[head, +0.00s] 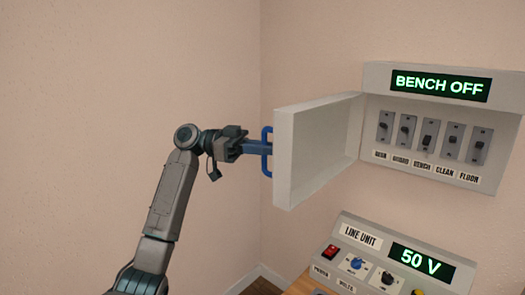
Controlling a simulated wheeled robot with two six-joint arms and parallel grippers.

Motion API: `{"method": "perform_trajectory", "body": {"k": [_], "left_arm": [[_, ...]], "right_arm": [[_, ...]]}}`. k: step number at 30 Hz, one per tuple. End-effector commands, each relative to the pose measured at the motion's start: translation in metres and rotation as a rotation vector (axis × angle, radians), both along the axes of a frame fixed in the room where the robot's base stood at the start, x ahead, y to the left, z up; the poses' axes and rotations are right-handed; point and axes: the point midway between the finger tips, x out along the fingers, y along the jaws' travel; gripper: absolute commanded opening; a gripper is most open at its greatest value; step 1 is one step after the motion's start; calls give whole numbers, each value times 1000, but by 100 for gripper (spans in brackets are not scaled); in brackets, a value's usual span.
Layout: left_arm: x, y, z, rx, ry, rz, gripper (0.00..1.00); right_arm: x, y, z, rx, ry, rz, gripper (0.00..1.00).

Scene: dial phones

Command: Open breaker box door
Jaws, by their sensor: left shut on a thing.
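The breaker box (376,76) is a pale wall box at the right of the head view, with a lit sign reading BENCH OFF and a row of several switches. Its door (318,140) is swung open to the left and stands out from the box at a wide angle. A blue handle (266,136) is on the door's outer side near its free edge. My left gripper (258,148) is shut on the blue handle. The fingertips are partly hidden behind the handle and door edge. My right gripper is not in view.
A line unit (442,262) reading 50 V, with a red switch and knobs, sits below the box on a wooden surface (300,286) at the lower right. The walls (110,70) around the arm are bare, with free room on the left.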

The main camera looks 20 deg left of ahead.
Motion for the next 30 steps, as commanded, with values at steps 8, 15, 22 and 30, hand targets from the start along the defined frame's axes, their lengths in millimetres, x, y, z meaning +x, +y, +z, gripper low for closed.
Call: {"method": "perform_trajectory", "body": {"k": [8,15,22,30], "left_arm": [[1,0,-1,1,2,1,0],[1,0,-1,1,2,2,18],[1,0,0,0,1,1,30],[0,14,-1,2,1,4,30]], "right_arm": [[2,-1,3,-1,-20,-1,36],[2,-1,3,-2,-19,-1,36],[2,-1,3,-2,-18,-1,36],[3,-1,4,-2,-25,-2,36]]}}
